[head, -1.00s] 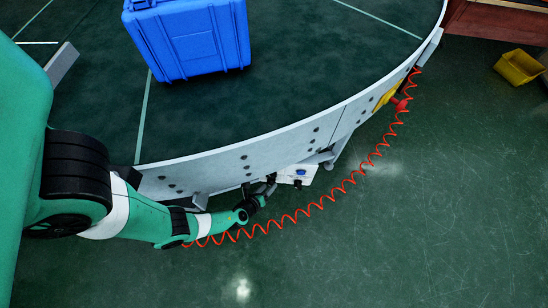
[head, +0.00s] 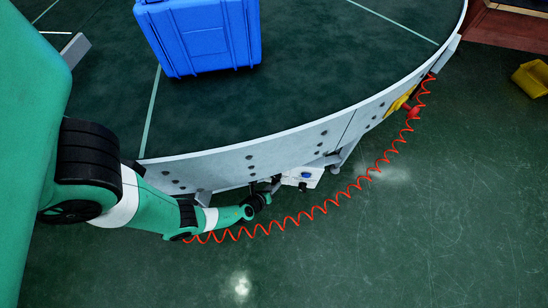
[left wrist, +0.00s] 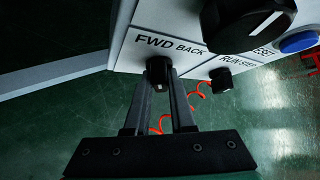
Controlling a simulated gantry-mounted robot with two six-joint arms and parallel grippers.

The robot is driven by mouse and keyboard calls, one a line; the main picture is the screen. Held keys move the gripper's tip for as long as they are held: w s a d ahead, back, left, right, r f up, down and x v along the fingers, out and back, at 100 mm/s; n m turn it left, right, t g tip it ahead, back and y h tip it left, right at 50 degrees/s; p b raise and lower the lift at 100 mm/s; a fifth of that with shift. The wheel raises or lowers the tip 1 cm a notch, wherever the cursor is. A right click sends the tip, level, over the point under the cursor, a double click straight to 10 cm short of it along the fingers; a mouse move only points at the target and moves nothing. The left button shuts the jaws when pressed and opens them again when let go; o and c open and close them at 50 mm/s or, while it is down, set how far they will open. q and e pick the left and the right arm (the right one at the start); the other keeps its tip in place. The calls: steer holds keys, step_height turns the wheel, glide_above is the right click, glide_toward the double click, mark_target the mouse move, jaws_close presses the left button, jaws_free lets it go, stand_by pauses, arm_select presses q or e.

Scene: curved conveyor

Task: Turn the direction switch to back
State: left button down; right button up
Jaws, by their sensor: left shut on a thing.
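The direction switch (left wrist: 159,68) is a small black knob under the FWD and BACK labels in the left wrist view. My left gripper (left wrist: 161,84) is shut on this knob, with one finger on each side. I cannot tell clearly which label the knob points to. The white control box (head: 312,182) hangs under the conveyor rim in the head view, and my left gripper (head: 274,187) reaches its left side. The switch itself is too small to make out there. My right gripper is in neither view.
The left wrist view also shows a RUN knob (left wrist: 221,79), a large black knob (left wrist: 245,22) and a blue RESET button (left wrist: 298,41). A red coiled cable (head: 330,203) hangs along the conveyor (head: 220,163). A blue case (head: 205,38) stands on the belt.

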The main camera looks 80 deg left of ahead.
arm_select(q)
steer(key=shift+w+r+m+g+p, duration=0.1)
steer(key=shift+r+m+g+p, duration=0.15)
steer(key=shift+g+p, duration=0.35)
steer(key=shift+w+d+f+m+g+p, duration=0.1)
steer(key=shift+m+g+p, duration=0.3)
steer(key=shift+p, duration=0.1)
steer(key=shift+w+f+m+g+y, duration=0.1)
steer(key=shift+m+g+y, duration=0.4)
steer(key=shift+g, duration=0.4)
steer(key=shift+m+g+y+b, duration=0.35)
steer(key=shift+g+b, duration=0.15)
steer(key=shift+g, duration=0.2)
steer(key=c, duration=0.8)
jaws_free()
steer(key=shift+o, duration=0.2)
